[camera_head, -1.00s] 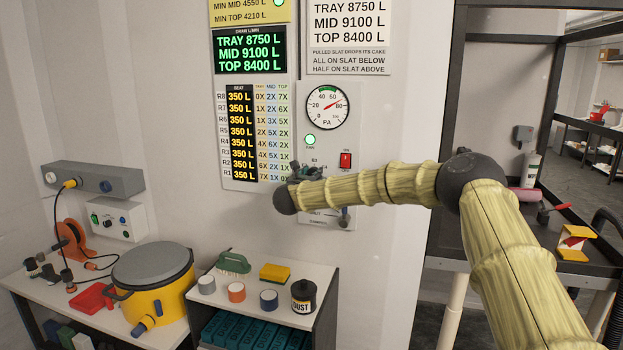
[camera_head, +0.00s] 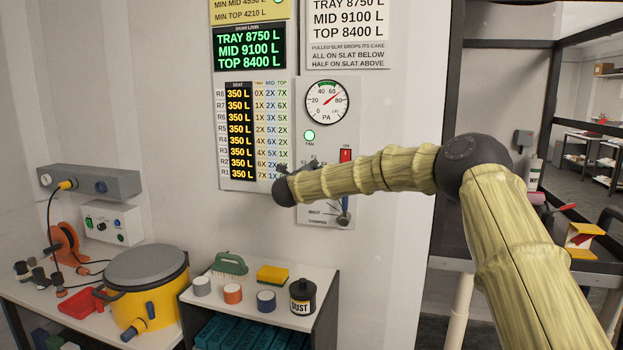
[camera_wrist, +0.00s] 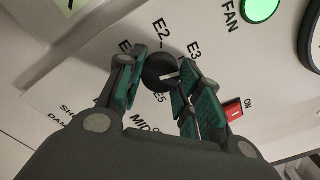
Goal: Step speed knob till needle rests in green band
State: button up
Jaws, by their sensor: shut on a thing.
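The speed knob (camera_wrist: 158,72) is round and black with a white pointer line, among labels E2, E3 and E5 in the wrist view. My gripper (camera_wrist: 165,82) is shut on it, with one green-padded finger on each side. In the head view my arm hides the knob and most of the gripper. The round PA gauge (camera_head: 327,102) above has a green band (camera_head: 327,84) across its top. Its red needle (camera_head: 332,99) points up and right, toward the part between 60 and 80, just right of the green band.
A red switch (camera_head: 346,156) marked ON sits right of the knob, with a damper lever (camera_head: 344,218) below. A green fan lamp (camera_head: 309,135) is lit. The bench below holds a yellow pot (camera_head: 150,295) and a dust jar (camera_head: 302,297).

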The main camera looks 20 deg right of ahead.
jog(key=shift+n, duration=1.1)
jog(key=o, duration=1)
jog(key=v, duration=1.2)
